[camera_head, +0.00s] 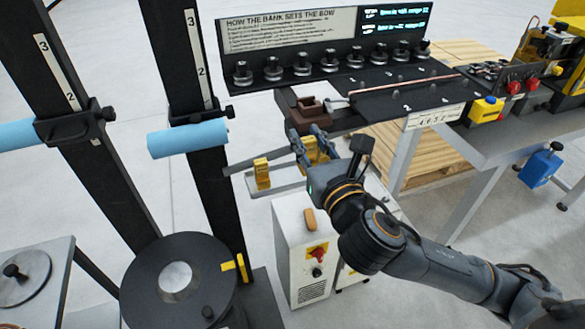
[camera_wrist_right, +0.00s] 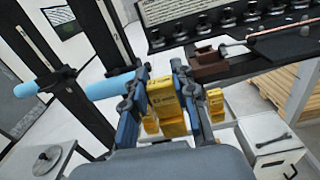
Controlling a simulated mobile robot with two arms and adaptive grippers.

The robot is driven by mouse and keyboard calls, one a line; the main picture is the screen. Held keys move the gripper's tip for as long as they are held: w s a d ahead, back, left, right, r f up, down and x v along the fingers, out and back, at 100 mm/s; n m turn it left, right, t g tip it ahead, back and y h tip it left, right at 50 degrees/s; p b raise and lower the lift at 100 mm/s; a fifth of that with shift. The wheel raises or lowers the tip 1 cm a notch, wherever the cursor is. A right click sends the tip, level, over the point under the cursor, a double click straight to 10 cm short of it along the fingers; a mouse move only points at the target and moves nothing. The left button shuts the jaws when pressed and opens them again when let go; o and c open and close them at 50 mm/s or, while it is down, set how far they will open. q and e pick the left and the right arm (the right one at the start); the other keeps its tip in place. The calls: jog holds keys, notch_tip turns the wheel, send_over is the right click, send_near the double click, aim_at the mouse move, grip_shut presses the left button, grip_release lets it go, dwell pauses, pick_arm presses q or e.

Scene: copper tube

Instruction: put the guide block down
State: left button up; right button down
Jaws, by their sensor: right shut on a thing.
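My right gripper (camera_head: 310,142) is shut on a yellow guide block (camera_head: 311,152). In the right wrist view the block (camera_wrist_right: 161,97) sits between the two blue-grey fingers of the gripper (camera_wrist_right: 160,92), with dark markings on its face. The gripper is above a light shelf (camera_head: 282,186) in front of the bench. Other yellow blocks stand on that shelf: one (camera_head: 262,173) to the left of the gripper, and others (camera_wrist_right: 174,128) below the held block in the wrist view. Whether the held block touches those below is unclear. My left gripper is not in view.
A brown clamp-like block (camera_head: 310,113) is on the bench just behind the gripper, near a copper tube (camera_head: 405,83). A black panel with several round knobs (camera_head: 300,65) stands behind. Two dark posts with blue cylinders (camera_head: 188,138) rise at left. A white cabinet (camera_head: 305,245) stands below.

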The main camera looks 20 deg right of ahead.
jog(key=b, duration=0.2)
jog(key=w+f+b, duration=0.1)
jog(key=b, duration=0.2)
jog(key=shift+w+f+b, duration=0.15)
jog(key=shift+w+b, duration=0.15)
jog(key=shift+w, duration=0.35)
jog(key=w+f, duration=0.2)
jog(key=f, duration=0.1)
jog(key=w+f, duration=0.2)
jog(key=f, duration=0.1)
jog(key=w+f, duration=0.2)
jog(key=f, duration=0.1)
jog(key=shift+w, duration=0.4)
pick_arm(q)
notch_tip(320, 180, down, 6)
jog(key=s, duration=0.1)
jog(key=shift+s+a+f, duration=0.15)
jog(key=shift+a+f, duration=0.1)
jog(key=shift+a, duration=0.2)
pick_arm(e)
jog(key=shift+f, duration=0.2)
